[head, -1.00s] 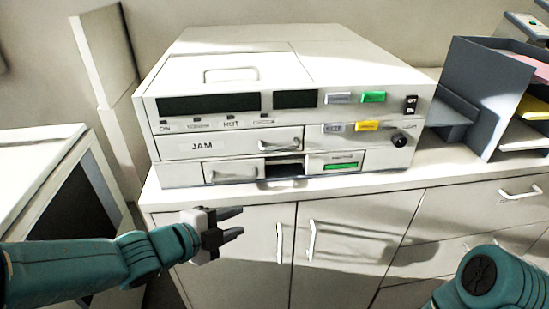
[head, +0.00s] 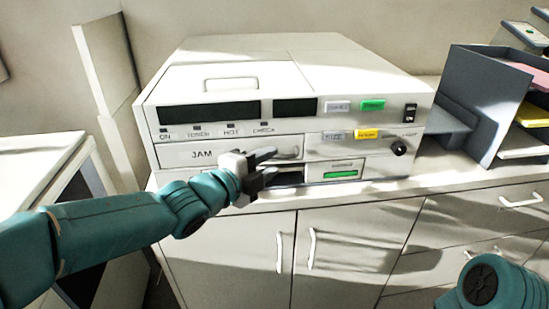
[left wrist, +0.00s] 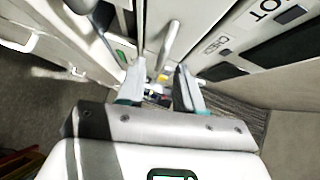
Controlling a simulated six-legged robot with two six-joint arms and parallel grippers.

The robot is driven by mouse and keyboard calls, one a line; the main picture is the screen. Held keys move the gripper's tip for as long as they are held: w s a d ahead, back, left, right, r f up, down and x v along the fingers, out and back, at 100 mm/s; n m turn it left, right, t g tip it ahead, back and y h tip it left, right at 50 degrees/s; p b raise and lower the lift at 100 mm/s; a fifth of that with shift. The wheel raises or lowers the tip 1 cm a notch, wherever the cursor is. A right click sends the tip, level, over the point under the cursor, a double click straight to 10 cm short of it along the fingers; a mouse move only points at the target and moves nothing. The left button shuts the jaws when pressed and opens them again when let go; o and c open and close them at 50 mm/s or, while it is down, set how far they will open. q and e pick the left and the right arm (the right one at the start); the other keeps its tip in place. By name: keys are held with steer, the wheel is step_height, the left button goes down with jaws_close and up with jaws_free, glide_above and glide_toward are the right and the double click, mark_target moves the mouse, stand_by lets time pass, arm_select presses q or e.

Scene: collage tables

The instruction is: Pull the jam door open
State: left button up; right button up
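The jam door (head: 225,150) is the white panel marked JAM on the front of the white machine. It looks shut, and its bar handle (head: 290,150) is at the panel's right end. My left gripper (head: 274,163) is in front of the panel's lower right part, partly covering it, with its fingers apart. In the left wrist view the two fingers (left wrist: 161,75) are open, and a grey bar, apparently the handle (left wrist: 171,42), lies just ahead of the gap between them. I cannot tell whether they touch it. My right gripper is out of view; only part of that arm shows.
The machine (head: 300,70) stands on a white cabinet (head: 235,245) with door handles below. Below the jam door are a dark slot and a panel with a green light (head: 340,174). A grey paper tray rack (head: 480,100) stands at the right.

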arm_select(q)
steer(key=shift+x, duration=1.45)
jaws_close()
steer(key=shift+s, duration=0.2)
